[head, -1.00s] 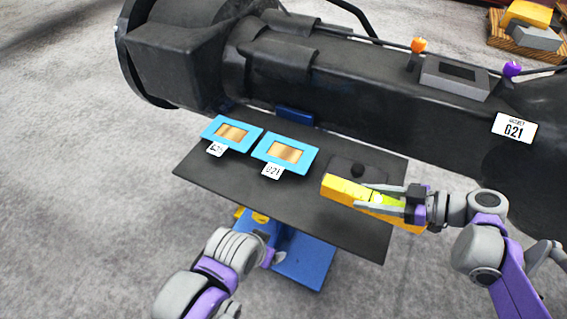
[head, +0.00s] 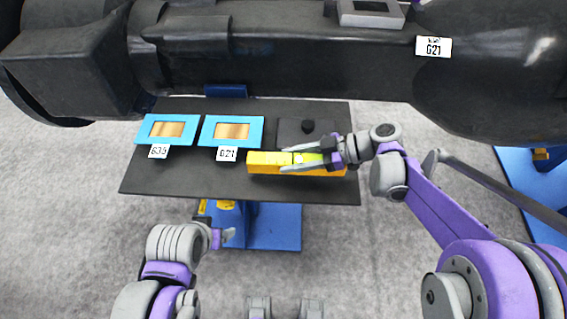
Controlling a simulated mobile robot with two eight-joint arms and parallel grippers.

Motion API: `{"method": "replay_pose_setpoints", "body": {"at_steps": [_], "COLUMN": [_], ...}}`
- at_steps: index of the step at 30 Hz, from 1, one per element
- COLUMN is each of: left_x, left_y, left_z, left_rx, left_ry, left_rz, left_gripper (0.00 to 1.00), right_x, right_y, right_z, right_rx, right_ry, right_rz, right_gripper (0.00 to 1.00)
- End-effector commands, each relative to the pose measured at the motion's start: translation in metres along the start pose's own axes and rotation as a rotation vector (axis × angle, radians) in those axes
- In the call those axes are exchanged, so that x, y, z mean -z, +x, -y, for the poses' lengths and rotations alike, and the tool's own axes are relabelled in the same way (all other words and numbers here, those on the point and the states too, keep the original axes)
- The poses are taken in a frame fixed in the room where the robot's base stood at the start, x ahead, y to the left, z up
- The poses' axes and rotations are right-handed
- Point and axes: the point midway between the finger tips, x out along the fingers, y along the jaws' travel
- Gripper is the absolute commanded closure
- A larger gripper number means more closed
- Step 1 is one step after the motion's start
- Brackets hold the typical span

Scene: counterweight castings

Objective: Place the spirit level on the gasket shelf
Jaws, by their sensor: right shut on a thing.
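The spirit level (head: 262,168) is a long yellow bar with a bright greenish vial area. My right gripper (head: 290,160) is shut on it from the right, and its fingers cover part of the bar. The bar lies level along the right half of the gasket shelf (head: 180,184), a flat dark plate. I cannot tell whether it touches the plate or is held just above it. My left gripper (head: 228,237) is low, in front of the shelf and apart from it; its opening is unclear.
Two blue-framed gaskets lie on the shelf, tagged 635 (head: 151,128) and G21 (head: 213,132). A dark block with a knob (head: 290,130) sits behind the level. A large black casting (head: 300,62) runs along the back. A blue stand (head: 275,228) is below.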

Motion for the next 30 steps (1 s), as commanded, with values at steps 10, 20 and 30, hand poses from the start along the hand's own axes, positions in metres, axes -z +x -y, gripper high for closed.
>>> {"method": "replay_pose_setpoints", "body": {"at_steps": [10, 20, 30], "left_x": [-0.003, -0.004, -0.004], "left_y": [0.005, 0.005, 0.005], "left_z": [0.000, 0.000, 0.000], "left_rx": [0.000, 0.000, 0.000], "left_ry": [0.000, 0.000, 0.000], "left_rz": [0.002, 0.002, 0.002], "left_gripper": [0.18, 0.18, 0.18], "right_x": [-0.035, -0.042, -0.042], "right_y": [0.015, 0.018, 0.017], "right_z": [0.000, 0.000, 0.000], "right_rx": [0.000, 0.000, 0.000], "right_ry": [0.000, 0.000, 0.000], "right_rz": [-0.001, -0.001, 0.000], "right_gripper": [1.00, 1.00, 0.23]}}
